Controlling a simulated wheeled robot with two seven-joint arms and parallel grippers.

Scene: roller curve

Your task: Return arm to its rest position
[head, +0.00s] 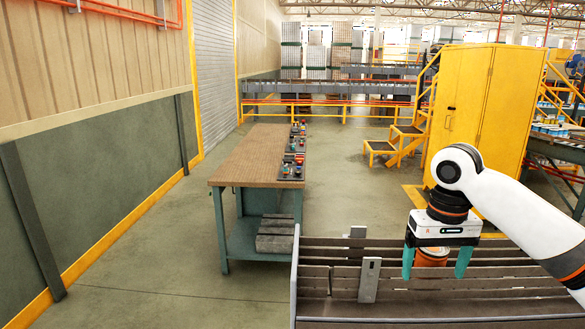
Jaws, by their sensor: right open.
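My right arm (520,215), white with dark joints, reaches in from the right edge. My right gripper (435,272) points down over the slatted roller conveyor (325,283) with its two teal fingers apart. An orange cylinder (431,257), like a can, shows between the fingers, its upper part hidden by the gripper body. I cannot tell whether it is between the fingers or behind them; no finger visibly closes on it. My left gripper is out of view.
Upright grey plates (369,280) stand on the conveyor left of my gripper. A workbench (245,160) with small coloured items along its right edge stands further left. A yellow cabinet (470,95) and yellow steps (388,147) are behind. Open floor (345,200) lies between bench and cabinet.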

